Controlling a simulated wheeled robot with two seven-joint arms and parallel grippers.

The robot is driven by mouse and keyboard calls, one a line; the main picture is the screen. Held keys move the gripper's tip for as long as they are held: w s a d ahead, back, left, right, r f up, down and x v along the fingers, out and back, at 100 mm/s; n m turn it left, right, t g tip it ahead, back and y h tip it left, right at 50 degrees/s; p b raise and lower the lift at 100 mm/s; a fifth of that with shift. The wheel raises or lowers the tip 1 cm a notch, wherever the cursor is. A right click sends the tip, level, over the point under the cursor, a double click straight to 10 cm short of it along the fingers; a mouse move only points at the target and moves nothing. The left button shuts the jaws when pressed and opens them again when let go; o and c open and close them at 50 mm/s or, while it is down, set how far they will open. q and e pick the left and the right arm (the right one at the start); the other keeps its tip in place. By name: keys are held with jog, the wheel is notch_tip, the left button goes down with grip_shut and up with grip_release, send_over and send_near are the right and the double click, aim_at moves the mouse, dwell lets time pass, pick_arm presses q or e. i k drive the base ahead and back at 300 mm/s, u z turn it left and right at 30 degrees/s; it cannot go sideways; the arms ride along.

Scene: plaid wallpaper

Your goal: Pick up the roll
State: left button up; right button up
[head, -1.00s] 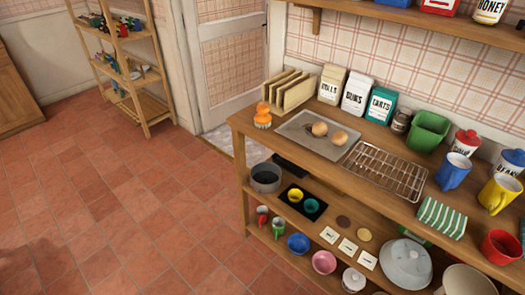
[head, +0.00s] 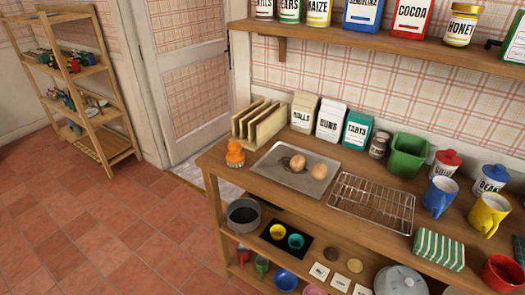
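Two small round brown baked pieces, which look like rolls, lie on a grey baking tray (head: 262,170) on the wooden counter. The left roll (head: 298,163) and the right roll (head: 319,171) are close together in the tray's right part, with a dark round mark beside the left one. A white bag lettered ROLLS (head: 304,114) stands behind the tray. Neither of my grippers is in view.
A wire rack (head: 371,201) lies right of the tray, and an orange object (head: 235,154) stands left of it. A wooden rack (head: 262,121), bags, a green bin (head: 407,155) and mugs line the counter (head: 283,203). A wall shelf (head: 400,43) hangs above. The tiled floor at left is clear.

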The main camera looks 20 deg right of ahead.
aim_at(298, 163)
jog(key=z, duration=0.4)
jog(key=i, duration=0.95)
jog(key=u, duration=0.15)
jog(key=k, duration=0.5)
jog(key=z, duration=0.4)
